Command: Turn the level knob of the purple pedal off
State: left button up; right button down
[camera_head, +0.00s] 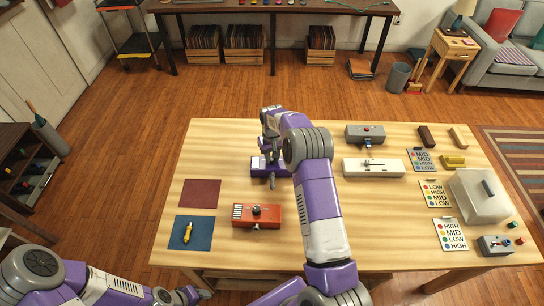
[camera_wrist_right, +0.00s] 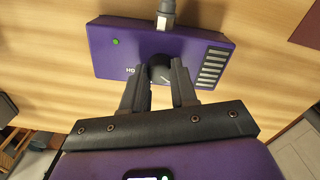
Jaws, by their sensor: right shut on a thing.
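The purple pedal (camera_head: 257,167) lies on the wooden table, left of the middle, mostly hidden under my right arm. In the right wrist view the purple pedal (camera_wrist_right: 205,45) shows a green light (camera_wrist_right: 115,41), a striped light panel (camera_wrist_right: 211,68) and a dark round knob (camera_wrist_right: 160,71). My right gripper (camera_wrist_right: 160,82) is shut on this knob, one finger on each side. In the head view the right gripper (camera_head: 271,158) is above the pedal. My left gripper (camera_head: 188,296) is low at the front left edge, empty of anything I can see; its jaws are unclear.
A red pedal (camera_head: 270,215) stands in front of the purple one. A white pedal (camera_head: 384,167) and a grey pedal (camera_head: 365,140) stand to the right. A yellow screwdriver (camera_head: 187,233) lies on a blue mat (camera_head: 205,239). Level cards (camera_head: 451,234) and a clear-lidded box (camera_head: 480,200) are far right.

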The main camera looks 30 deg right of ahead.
jog(key=shift+n, duration=0.5)
jog(key=c, duration=0.9)
grip_release()
jog(key=shift+o, duration=0.2)
notch_tip(320, 180, up, 8)
jog(key=shift+f+p, duration=0.2)
jog(key=shift+p, duration=0.3)
